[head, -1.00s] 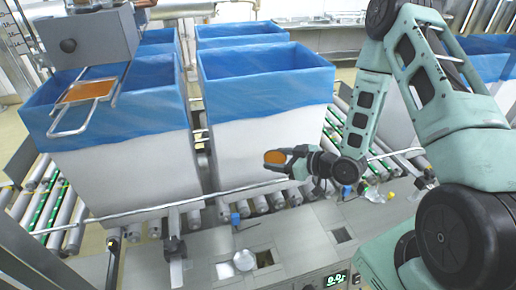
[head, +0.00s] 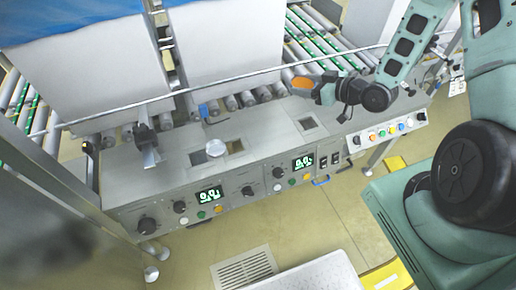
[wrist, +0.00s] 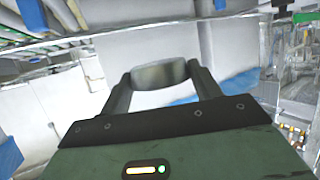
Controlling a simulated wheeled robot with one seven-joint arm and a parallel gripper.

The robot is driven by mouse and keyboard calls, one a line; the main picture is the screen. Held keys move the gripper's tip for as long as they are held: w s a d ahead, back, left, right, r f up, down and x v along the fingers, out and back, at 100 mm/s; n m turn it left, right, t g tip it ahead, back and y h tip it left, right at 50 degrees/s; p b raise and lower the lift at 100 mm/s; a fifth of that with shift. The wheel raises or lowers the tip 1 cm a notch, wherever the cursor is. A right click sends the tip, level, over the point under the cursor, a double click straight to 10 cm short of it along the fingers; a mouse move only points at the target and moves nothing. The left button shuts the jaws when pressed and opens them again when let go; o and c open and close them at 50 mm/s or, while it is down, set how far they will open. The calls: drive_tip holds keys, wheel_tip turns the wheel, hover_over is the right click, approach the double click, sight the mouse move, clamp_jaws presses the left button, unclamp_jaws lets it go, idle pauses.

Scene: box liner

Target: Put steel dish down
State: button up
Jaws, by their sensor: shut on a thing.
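The steel dish (wrist: 160,75) is clamped between the two fingers of my gripper (wrist: 163,84) in the wrist view, with its curved grey side showing. In the head view my gripper (head: 314,91) is shut on it above the back edge of the console, and the dish (head: 302,85) shows an orange inside. It is held clear of the console top (head: 265,130). What lies directly under the dish is partly hidden by the gripper.
A pale round piece (head: 216,147) sits on the console beside a dark square opening (head: 235,146); another opening (head: 308,124) lies to the right. Rollers (head: 245,99) and large white boxes (head: 225,45) with blue liners stand behind. A rail (head: 170,94) crosses behind the console.

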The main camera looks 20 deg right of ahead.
drive_tip(key=shift+n+g+y, duration=0.3)
drive_tip(key=shift+n+y, duration=0.1)
drive_tip(key=w+d+f+b, duration=0.1)
drive_tip(key=d+f+b, duration=0.1)
drive_tip(key=b, duration=0.3)
drive_tip(key=w+d+f+b, duration=0.1)
drive_tip(key=d+f+b, duration=0.1)
drive_tip(key=f+b, duration=0.2)
drive_tip(key=w+d+f+b, duration=0.1)
drive_tip(key=d+f+b, duration=0.1)
drive_tip(key=b, duration=0.4)
drive_tip(key=shift+w+f, duration=0.1)
drive_tip(key=shift+f, duration=0.55)
drive_tip(key=f+b, duration=0.1)
drive_tip(key=f, duration=0.2)
drive_tip(key=f+b, duration=0.1)
drive_tip(key=f, duration=0.3)
drive_tip(key=f+b, duration=0.1)
drive_tip(key=f, duration=0.2)
drive_tip(key=shift+w+d+f, duration=0.1)
drive_tip(key=shift+d+f, duration=0.05)
drive_tip(key=shift+d, duration=0.25)
drive_tip(key=shift+f, duration=0.15)
drive_tip(key=o, duration=1)
